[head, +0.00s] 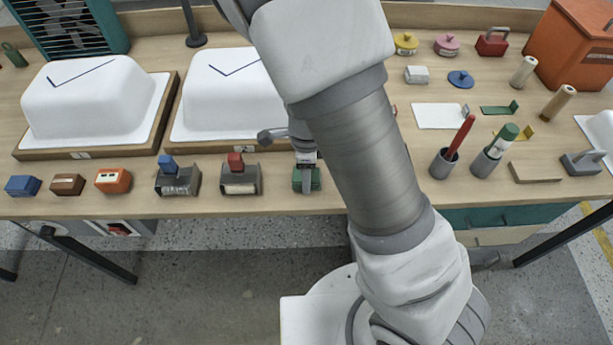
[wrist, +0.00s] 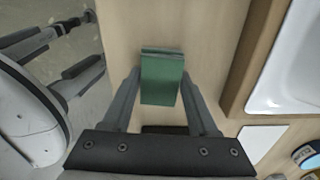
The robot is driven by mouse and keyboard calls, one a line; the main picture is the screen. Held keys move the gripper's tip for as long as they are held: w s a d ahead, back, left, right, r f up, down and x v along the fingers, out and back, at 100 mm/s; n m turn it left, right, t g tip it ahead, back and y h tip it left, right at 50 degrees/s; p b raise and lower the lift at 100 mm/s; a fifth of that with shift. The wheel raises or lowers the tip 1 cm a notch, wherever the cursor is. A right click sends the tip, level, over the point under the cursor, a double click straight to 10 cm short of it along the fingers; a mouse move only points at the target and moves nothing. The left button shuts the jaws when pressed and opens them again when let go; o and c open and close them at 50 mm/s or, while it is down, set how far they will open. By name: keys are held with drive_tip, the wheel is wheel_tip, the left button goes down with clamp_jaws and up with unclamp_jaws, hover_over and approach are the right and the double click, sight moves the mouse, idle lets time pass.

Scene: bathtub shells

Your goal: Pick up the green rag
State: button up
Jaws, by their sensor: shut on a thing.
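The green rag (wrist: 162,82) is a folded, block-like green piece between the two fingers of my gripper (wrist: 160,76) in the wrist view. The fingers touch its two sides, and my gripper is shut on it. In the head view the rag (head: 315,181) shows at the front edge of the workbench, partly hidden behind my gripper (head: 306,178). The rag is at or just above the bench top; I cannot tell if it still touches the wood.
Two white tub shells (head: 92,97) (head: 232,92) sit on wooden boards behind. Left of the rag stand tape dispensers (head: 240,182) (head: 178,182) and an orange block (head: 113,181). Cups with a red marker (head: 459,138) and brush stand right. My arm hides the middle bench.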

drive_tip(key=c, duration=0.5)
drive_tip(key=shift+c, duration=0.2)
drive_tip(key=shift+r, duration=0.5)
wheel_tip(320, 180, up, 4)
drive_tip(key=shift+w+a+f+p, duration=0.1)
drive_tip(key=shift+p, duration=1.1)
drive_tip(key=w+a+r+p, duration=0.1)
drive_tip(key=w+a+r, duration=0.5)
drive_tip(key=w, duration=0.3)
drive_tip(key=shift+w+a+r+p, duration=0.15)
drive_tip(key=shift+a+p, duration=0.2)
drive_tip(key=shift+p, duration=0.05)
drive_tip(key=o, duration=0.8)
drive_tip(key=c, duration=0.6)
